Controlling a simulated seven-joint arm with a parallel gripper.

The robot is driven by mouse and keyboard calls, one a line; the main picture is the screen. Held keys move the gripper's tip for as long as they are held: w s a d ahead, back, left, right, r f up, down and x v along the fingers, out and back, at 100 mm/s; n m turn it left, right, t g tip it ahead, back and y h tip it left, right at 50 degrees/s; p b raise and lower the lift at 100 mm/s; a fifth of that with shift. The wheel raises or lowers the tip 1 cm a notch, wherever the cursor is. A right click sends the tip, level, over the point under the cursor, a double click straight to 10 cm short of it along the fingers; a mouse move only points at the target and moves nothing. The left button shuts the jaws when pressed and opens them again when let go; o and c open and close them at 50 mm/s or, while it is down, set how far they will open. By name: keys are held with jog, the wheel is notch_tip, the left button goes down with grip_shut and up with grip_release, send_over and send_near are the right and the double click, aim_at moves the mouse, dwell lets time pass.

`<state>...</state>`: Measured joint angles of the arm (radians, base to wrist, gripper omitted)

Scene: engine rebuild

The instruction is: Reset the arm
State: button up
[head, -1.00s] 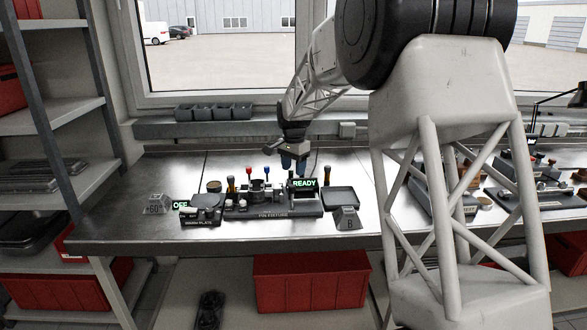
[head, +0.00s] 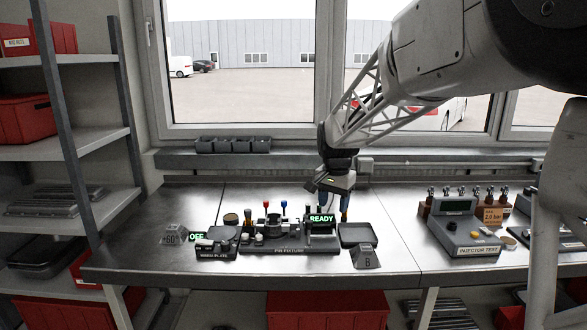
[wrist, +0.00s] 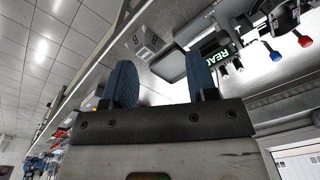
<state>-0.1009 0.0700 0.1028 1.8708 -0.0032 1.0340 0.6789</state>
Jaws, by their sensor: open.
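My gripper (head: 334,206) hangs above the back of the workbench (head: 385,262), behind the pin fixture (head: 290,250) with its green READY sign (head: 321,218). In the wrist view my gripper (wrist: 160,75) shows two blue fingers standing well apart with nothing between them. It is open and empty. In the head view its fingertips are small and partly behind the READY sign and nearby handles.
A warming plate (head: 216,249) with an OFF sign stands left of the fixture. A dark tray (head: 361,233) and a block marked B (head: 365,257) stand right of it. The injector test unit (head: 470,240) is further right. Bare bench lies between them.

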jog(key=s+d+r+n+t, duration=0.1)
jog(key=s+d+n, duration=0.15)
jog(key=s, duration=0.85)
jog(key=s+d+r+n, duration=0.1)
jog(key=s+d+r, duration=0.15)
jog(key=s, duration=0.95)
jog(key=s+d+f+n, duration=0.1)
jog(key=s+f, duration=0.2)
jog(key=s, duration=0.6)
jog(key=s+d+f+n, duration=0.1)
jog(key=s+f+n, duration=0.1)
jog(key=s, duration=0.8)
jog(key=shift+d+f+t, duration=0.3)
jog(key=shift+f+t, duration=0.1)
jog(key=shift+f, duration=0.3)
